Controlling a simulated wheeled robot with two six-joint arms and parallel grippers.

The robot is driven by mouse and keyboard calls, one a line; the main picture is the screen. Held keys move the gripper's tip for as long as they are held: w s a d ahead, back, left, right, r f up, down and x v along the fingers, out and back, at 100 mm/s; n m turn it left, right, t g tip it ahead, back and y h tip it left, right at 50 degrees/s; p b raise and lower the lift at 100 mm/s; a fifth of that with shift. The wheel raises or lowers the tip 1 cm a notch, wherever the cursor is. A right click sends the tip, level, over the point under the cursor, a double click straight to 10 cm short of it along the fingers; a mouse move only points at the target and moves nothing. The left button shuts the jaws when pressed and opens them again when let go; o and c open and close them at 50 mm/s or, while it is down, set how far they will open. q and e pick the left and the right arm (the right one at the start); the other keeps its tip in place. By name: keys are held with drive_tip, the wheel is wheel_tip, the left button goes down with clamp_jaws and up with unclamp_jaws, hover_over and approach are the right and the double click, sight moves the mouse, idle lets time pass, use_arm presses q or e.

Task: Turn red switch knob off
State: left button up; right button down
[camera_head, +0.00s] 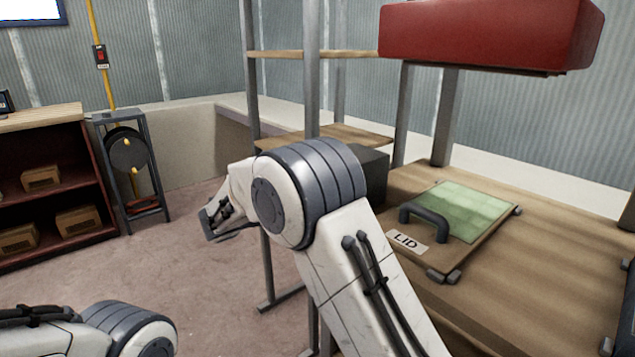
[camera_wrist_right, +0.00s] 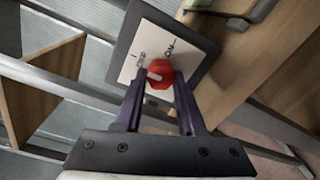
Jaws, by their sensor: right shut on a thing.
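The red switch knob (camera_wrist_right: 160,72) sits on a white plate with a dark frame (camera_wrist_right: 190,48) in the right wrist view. A short white mark shows on the knob, left of its middle. The plate carries an "ON" label and a second label to its left that is too small to read surely. My right gripper (camera_wrist_right: 160,82) has its two purple fingers on either side of the knob, shut on it. In the head view my right arm bends across the middle, and the knob and the right fingertips cannot be made out. Only a link of my left arm shows at lower left; its gripper is out of view.
A dark box (camera_head: 373,176) stands partly behind my right arm. A bench (camera_head: 540,260) at right carries a green-topped hatch (camera_head: 463,210) with a black handle and a "LID" label. A red box (camera_head: 480,35) overhangs it. Metal shelf posts (camera_head: 312,70) stand close to the arm.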

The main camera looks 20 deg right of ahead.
drive_tip(key=shift+f, duration=0.1)
idle(0.4)
drive_tip(key=c, duration=0.5)
unclamp_jaws()
drive_tip(key=p+v, duration=0.1)
drive_tip(key=v, duration=0.9)
drive_tip(key=shift+a+p, duration=0.25)
drive_tip(key=shift+p, duration=0.1)
drive_tip(key=shift+s, duration=0.15)
drive_tip(key=s+a+f+g+y, duration=0.2)
drive_tip(key=s+a+f+y, duration=0.3)
drive_tip(key=s, duration=0.6)
drive_tip(key=s+f+m+g+y, duration=0.1)
drive_tip(key=s+f+g+y, duration=0.15)
drive_tip(key=s+y, duration=0.65)
drive_tip(key=s+a+f+g+y, duration=0.2)
drive_tip(key=s+a+f+y, duration=0.15)
drive_tip(key=s, duration=0.95)
wheel_tip(320, 180, up, 27)
drive_tip(key=p, duration=2.7)
drive_tip(key=shift+s+d+p, duration=0.2)
drive_tip(key=shift+d+p, duration=0.1)
drive_tip(key=shift+d, duration=0.1)
